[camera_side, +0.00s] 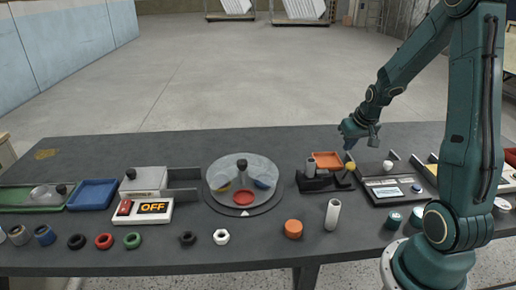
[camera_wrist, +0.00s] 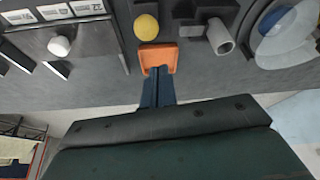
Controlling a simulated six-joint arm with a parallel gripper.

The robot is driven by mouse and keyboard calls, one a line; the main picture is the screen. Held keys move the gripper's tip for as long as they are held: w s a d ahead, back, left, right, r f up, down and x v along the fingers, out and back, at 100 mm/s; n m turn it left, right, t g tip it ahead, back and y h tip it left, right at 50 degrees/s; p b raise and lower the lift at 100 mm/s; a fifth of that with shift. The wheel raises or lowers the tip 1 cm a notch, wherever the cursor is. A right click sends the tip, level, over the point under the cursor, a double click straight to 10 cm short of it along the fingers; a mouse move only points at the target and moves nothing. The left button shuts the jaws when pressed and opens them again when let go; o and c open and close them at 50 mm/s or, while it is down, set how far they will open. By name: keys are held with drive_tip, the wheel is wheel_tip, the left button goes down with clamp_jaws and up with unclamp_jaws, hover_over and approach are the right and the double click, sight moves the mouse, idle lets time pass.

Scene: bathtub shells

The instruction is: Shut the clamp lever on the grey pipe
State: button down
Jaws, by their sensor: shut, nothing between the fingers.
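The grey pipe (camera_side: 311,167) stands upright in a black clamp (camera_side: 318,184) right of the middle of the table. The pipe also shows in the wrist view (camera_wrist: 220,38). The clamp lever's yellow ball knob (camera_side: 350,166) is to the right of the pipe and apart from it; it shows in the wrist view too (camera_wrist: 146,27). The lever's arm is mostly hidden or too small to make out. My gripper (camera_side: 349,148) is shut and empty, above and behind the knob. In the wrist view my fingers (camera_wrist: 157,80) are together, appearing over the orange tray.
The orange tray (camera_side: 327,156) lies behind the clamp. A panel box with a white knob (camera_side: 388,165) stands to the right, and a round turntable (camera_side: 219,176) to the left. An orange cap (camera_side: 293,228) and a pale cylinder (camera_side: 333,214) stand in front.

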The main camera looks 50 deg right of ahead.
drive_tip(key=s+a+r, duration=0.3)
drive_tip(key=s+r, duration=0.1)
drive_tip(key=shift+s+a, duration=0.2)
drive_tip(key=shift+a, duration=0.15)
idle(0.5)
drive_tip(key=s+a+r+n+y, duration=0.1)
drive_tip(key=a+r, duration=0.3)
drive_tip(key=a, duration=0.4)
drive_tip(key=s+a+r+n+t, duration=0.1)
drive_tip(key=s+a+r+n, duration=0.2)
drive_tip(key=a, duration=0.5)
drive_tip(key=s+a+r+n+y, duration=0.1)
drive_tip(key=s+a+r+n, duration=0.1)
drive_tip(key=s+a+r, duration=0.2)
drive_tip(key=a+r, duration=0.2)
drive_tip(key=a, duration=0.1)
drive_tip(key=shift+a+n+t+y, duration=0.3)
drive_tip(key=shift+a+n+t, duration=0.1)
drive_tip(key=c, duration=2.1)
unclamp_jaws()
